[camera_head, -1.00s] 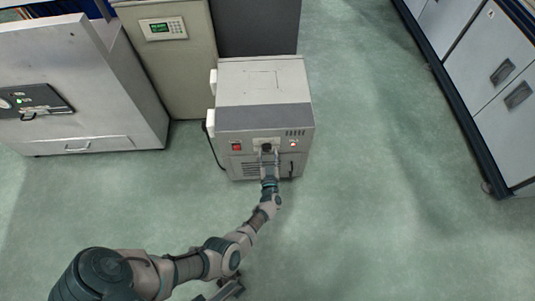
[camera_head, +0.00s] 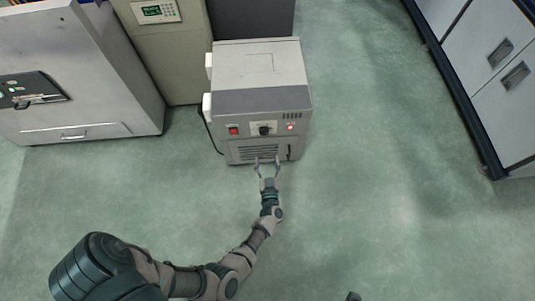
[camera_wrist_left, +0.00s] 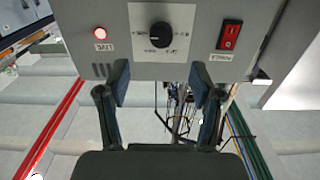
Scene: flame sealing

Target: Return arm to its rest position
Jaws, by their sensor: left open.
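My left gripper (camera_head: 267,163) is open and empty, in front of the lower front face of a grey box-shaped machine (camera_head: 262,64). Its two fingers (camera_wrist_left: 160,82) also show spread apart in the left wrist view, with nothing between them. The machine's front panel has a black round knob (camera_head: 264,130), a red switch (camera_head: 233,130) and a lit red lamp (camera_head: 290,127). The knob shows in the wrist view too (camera_wrist_left: 160,35), beyond the fingertips and apart from them. My right gripper cannot be made out.
A large grey cabinet (camera_head: 75,75) stands at the left. Drawer cabinets (camera_head: 490,70) line the right side. The green floor (camera_head: 380,190) between is clear.

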